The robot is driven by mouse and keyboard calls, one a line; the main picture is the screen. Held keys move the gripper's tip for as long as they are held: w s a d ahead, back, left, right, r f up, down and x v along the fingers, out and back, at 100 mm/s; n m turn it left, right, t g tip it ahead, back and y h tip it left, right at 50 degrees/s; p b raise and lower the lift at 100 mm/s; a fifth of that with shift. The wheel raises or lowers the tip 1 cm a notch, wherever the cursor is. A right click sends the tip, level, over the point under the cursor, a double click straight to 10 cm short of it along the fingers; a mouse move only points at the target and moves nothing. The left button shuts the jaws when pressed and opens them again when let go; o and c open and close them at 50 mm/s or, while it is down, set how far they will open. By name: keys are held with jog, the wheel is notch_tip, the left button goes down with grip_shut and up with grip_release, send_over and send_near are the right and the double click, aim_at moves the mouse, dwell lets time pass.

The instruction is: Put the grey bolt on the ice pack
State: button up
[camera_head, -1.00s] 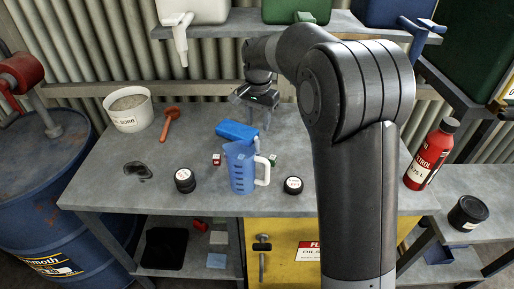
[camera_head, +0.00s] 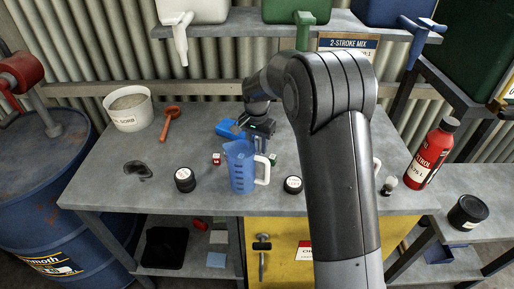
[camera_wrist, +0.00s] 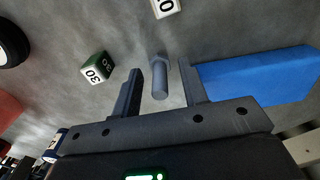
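The grey bolt (camera_wrist: 160,80) lies on the bench in the wrist view, its head pointing away from my gripper. My gripper (camera_wrist: 159,68) is open, with one finger on each side of the bolt and a gap to both. I cannot tell how far the fingertips are above the bench. The blue ice pack (camera_wrist: 255,77) lies just right of the fingers there. In the head view the ice pack (camera_head: 229,128) is left of my gripper (camera_head: 261,146), partly covered by it. The bolt is hidden in the head view.
A blue measuring jug (camera_head: 241,168) stands close in front of my gripper. Small number cubes (camera_wrist: 97,69) lie near the bolt. Black round tins (camera_head: 185,180) stand nearer the front edge. The bench's left part has an orange scoop (camera_head: 170,123) and a white tub (camera_head: 128,109).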

jog(key=shift+c, duration=0.4)
grip_shut()
